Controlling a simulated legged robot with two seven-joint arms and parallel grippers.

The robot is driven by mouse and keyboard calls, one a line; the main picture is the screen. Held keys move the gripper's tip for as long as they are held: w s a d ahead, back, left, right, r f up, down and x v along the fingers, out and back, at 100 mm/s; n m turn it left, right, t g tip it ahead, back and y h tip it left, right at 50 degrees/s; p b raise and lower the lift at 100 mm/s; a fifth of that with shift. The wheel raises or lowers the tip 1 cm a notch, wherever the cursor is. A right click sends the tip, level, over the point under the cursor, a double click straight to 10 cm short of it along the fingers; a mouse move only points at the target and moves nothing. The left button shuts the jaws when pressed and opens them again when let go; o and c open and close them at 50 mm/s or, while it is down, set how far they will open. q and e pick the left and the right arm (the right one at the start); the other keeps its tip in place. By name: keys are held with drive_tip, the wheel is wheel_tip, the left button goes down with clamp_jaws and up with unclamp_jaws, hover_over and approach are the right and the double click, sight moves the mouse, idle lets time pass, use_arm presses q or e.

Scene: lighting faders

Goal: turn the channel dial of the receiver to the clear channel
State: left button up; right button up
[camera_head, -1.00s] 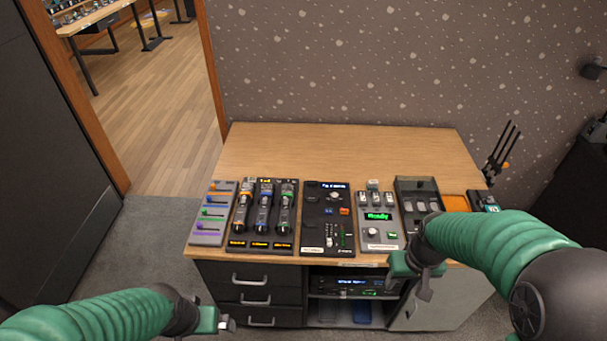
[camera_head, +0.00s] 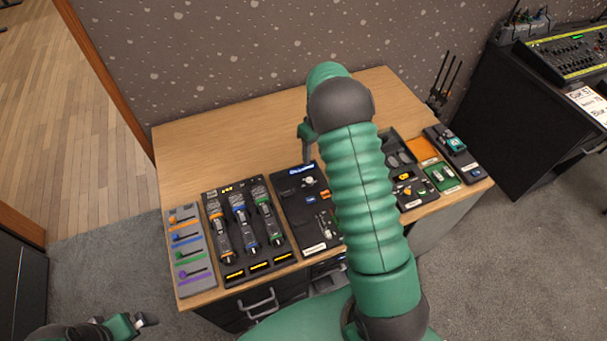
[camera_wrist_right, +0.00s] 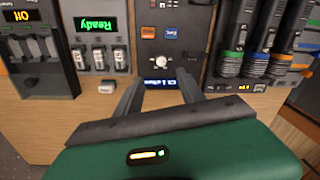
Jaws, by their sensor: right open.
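A black panel (camera_head: 290,208) lies among the devices on the table; it looks like the receiver, though its labels are too small to read. It has a blue-lit display (camera_head: 302,168) and a pale round dial (camera_head: 308,181), which also shows in the right wrist view (camera_wrist_right: 160,63). My right gripper (camera_head: 307,150) is open, at the panel's display end. In the wrist view its two fingers (camera_wrist_right: 158,92) stand apart on either side of the display, short of the dial and not touching it. My left gripper (camera_head: 140,322) is at the bottom left, away from the table.
A fader strip (camera_head: 188,250) and a unit with several handsets (camera_head: 244,228) are left of the panel. A unit with a green "Ready" display (camera_wrist_right: 98,25) neighbours it. My right arm hides part of the row. The wooden table's back (camera_head: 215,142) is clear.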

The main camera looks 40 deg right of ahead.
hover_over(311, 179)
drive_tip(key=f, duration=0.8)
drive_tip(key=shift+d+f+p, duration=0.1)
drive_tip(key=shift+d+p, duration=0.15)
drive_tip(key=shift+p, duration=0.05)
drive_tip(key=f, duration=0.2)
drive_tip(key=a+f, duration=0.1)
drive_tip(key=f, duration=0.1)
drive_tip(key=shift+a+f, duration=0.1)
drive_tip(key=shift+a, duration=0.1)
drive_tip(key=shift+s+f, duration=0.1)
drive_tip(key=shift+f, duration=0.3)
drive_tip(key=shift+d+f, duration=0.25)
drive_tip(key=shift+d, duration=0.1)
drive_tip(key=shift+c, duration=1.9)
drive_tip(key=shift+a+r, duration=0.1)
drive_tip(key=shift+a, duration=0.05)
clamp_jaws()
